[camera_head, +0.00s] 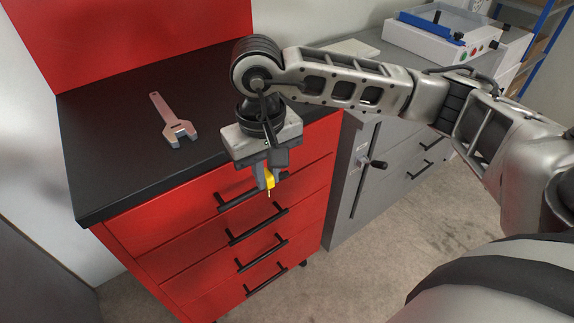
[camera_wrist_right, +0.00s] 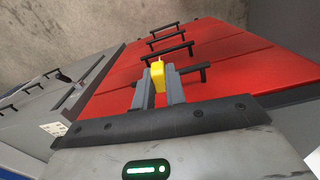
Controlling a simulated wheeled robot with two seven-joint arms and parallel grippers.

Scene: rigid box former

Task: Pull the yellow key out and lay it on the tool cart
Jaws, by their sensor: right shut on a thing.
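The yellow key (camera_head: 270,179) is held in my right gripper (camera_head: 268,178), with its thin metal end pointing down. In the right wrist view the yellow key (camera_wrist_right: 158,76) sits between the two grey fingers of the right gripper (camera_wrist_right: 158,88), which are shut on it. The red tool cart (camera_head: 190,225) has a black top (camera_head: 110,130). The gripper and key are in front of the cart's drawers in the head view; the exact gap to the cart cannot be told. My left gripper is not in view.
A wrench (camera_head: 172,122) lies on the cart's black top, left of my right gripper. Much of the top around it is bare. A grey cabinet (camera_head: 375,170) with a black-knobbed handle stands to the right. A white box with buttons (camera_head: 440,38) sits at the back right.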

